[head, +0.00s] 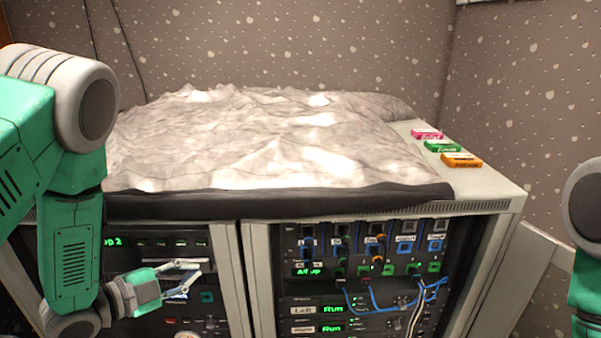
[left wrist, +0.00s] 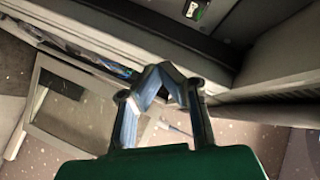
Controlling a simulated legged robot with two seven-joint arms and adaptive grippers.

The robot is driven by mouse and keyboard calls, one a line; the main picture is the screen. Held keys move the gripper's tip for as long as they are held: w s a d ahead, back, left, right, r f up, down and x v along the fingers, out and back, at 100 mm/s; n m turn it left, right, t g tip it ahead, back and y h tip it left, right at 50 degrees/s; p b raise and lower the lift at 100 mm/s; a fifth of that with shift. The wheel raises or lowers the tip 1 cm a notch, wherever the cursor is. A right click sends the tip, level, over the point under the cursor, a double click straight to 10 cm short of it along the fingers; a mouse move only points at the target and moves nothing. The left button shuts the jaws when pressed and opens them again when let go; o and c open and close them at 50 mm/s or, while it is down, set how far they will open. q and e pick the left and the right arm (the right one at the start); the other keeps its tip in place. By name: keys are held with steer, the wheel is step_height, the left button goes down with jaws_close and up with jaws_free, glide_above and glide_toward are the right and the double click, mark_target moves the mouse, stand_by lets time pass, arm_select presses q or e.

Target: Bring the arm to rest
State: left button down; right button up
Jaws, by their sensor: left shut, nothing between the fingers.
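My left gripper (head: 192,272) is in front of the left rack unit, low in the head view. Its two pale fingers are shut and hold nothing. In the left wrist view the fingertips (left wrist: 168,72) come together in the middle, with grey cabinet edges and floor behind them. The left rack panel (head: 160,242) has a green display and a row of small buttons, and my arm and gripper cover part of it. Of my right arm only a green and grey part shows at the right edge, without its gripper.
The right rack (head: 375,250) has several faders, green-lit displays and looping blue and white cables. A crumpled grey sheet (head: 270,145) covers most of the cabinet top (head: 485,185). Pink (head: 427,134), green (head: 443,146) and orange (head: 461,160) labelled boxes lie at its right.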

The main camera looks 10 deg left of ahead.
arm_select(q)
steer(key=s+d+f+n+g+y, duration=0.1)
steer(key=s+f+n+g+y, duration=0.2)
steer(key=s+f+n, duration=0.3)
steer(key=s+f+n+g+y, duration=0.2)
steer(key=s+f+n, duration=0.15)
steer(key=f, duration=0.55)
steer(key=s+d+f+n+g+y, duration=0.1)
steer(key=s+f+n+g, duration=0.1)
steer(key=s, duration=0.7)
steer(key=s+d+f+n+g+y, duration=0.1)
steer(key=s+f+n+g, duration=0.2)
steer(key=s, duration=0.6)
steer(key=shift+s+f+n+g+y, duration=0.2)
steer(key=shift+n+g+y, duration=0.2)
steer(key=shift+n+g, duration=0.85)
steer(key=shift+w, duration=0.1)
